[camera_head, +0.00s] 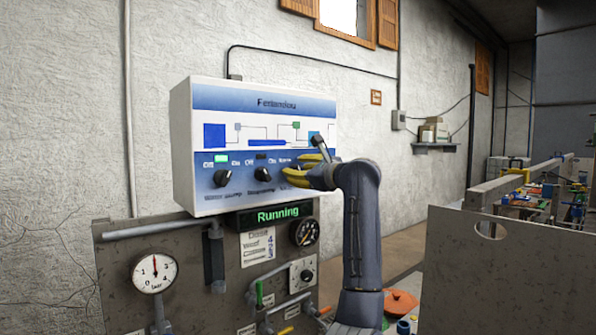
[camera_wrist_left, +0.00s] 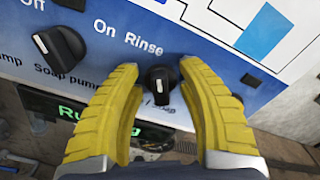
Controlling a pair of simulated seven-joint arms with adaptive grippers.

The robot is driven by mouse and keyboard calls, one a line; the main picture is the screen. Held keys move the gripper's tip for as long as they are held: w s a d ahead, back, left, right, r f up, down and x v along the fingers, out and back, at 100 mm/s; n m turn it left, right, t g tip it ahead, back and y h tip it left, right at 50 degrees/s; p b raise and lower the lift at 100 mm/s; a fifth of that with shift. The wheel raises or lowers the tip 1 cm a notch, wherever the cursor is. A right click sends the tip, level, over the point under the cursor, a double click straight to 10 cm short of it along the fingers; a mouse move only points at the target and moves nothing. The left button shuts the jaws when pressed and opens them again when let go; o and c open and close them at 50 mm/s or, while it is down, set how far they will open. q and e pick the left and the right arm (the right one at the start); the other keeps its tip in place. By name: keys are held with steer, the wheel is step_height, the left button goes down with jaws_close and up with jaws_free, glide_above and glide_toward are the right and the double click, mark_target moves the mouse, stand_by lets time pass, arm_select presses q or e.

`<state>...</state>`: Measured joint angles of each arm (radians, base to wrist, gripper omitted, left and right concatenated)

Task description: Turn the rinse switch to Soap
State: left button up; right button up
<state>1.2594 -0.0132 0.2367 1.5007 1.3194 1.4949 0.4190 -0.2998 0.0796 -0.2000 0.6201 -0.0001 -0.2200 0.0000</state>
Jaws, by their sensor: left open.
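The rinse switch is a black round knob (camera_wrist_left: 161,80) with a white mark, on the blue and white control panel (camera_head: 208,103). In the wrist view "Rinse" is printed above it and "Soap" below it. I cannot tell for certain which label the mark points to. My left gripper (camera_head: 296,176) is at the right part of the panel and hides the switch in the head view. Its yellow fingers (camera_wrist_left: 160,72) are open, one on each side of the knob, with gaps visible. My right gripper is not in view.
Two more black knobs, a left one (camera_head: 222,178) and a middle one (camera_head: 262,174), sit left of the gripper. Below are a green "Running" display (camera_head: 278,215), a pressure gauge (camera_head: 154,272) and pipes. A grey panel with a hole (camera_head: 515,275) stands at right.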

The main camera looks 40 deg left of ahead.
arm_select(q)
jaws_close()
stand_by(0.5)
steer(key=m, duration=0.6)
steer(key=shift+w+d, duration=0.1)
steer(key=shift+w, duration=0.15)
steer(key=m, duration=0.5)
steer(key=shift+w+m, duration=0.15)
steer(key=shift+m, duration=0.25)
jaws_free()
